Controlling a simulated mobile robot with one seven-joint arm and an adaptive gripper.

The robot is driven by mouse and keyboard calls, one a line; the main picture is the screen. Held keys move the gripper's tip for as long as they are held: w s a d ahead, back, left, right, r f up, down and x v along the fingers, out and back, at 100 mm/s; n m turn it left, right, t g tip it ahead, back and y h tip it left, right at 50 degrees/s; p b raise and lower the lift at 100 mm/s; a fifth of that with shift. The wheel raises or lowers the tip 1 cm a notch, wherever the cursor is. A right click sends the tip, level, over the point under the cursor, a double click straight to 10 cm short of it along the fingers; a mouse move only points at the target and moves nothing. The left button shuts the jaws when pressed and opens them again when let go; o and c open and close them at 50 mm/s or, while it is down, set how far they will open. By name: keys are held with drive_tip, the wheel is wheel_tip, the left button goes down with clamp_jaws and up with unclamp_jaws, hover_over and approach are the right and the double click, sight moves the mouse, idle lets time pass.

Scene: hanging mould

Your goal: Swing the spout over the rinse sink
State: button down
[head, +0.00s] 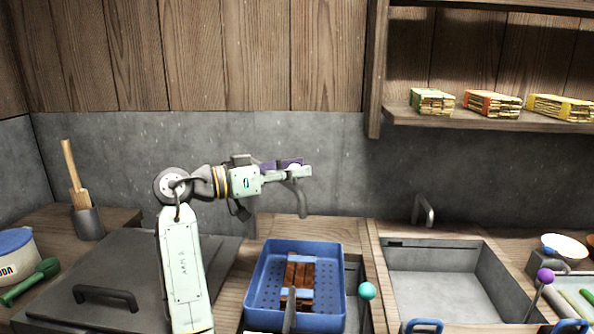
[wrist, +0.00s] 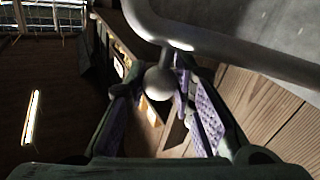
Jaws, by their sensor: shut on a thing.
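The grey spout (head: 301,200) is a bent tube at the back wall, its end pointing down behind the blue tray's back edge. In the wrist view the spout (wrist: 230,45) crosses the top, with a round grey knob (wrist: 158,83) below it. My gripper (head: 300,172) is at the spout's upper part, and its purple-padded fingers (wrist: 165,105) are on either side of the knob. It is shut on the spout's knob; the exact contact is partly hidden. An empty grey sink (head: 440,285) lies to the right. A basin under the blue tray is mostly covered; no label shows which is the rinse sink.
A blue perforated tray (head: 254,285) holds brown slatted pieces. A teal ball (head: 367,291) and a purple ball (head: 545,275) stand near the sinks. A grey bent fixture (head: 427,211) is behind the right sink. A shelf (head: 480,122) with bundles overhangs the right side.

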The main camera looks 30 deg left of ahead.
drive_tip(key=c, duration=1.6)
unclamp_jaws()
drive_tip(key=shift+c, duration=0.2)
drive_tip(key=v, duration=1.2)
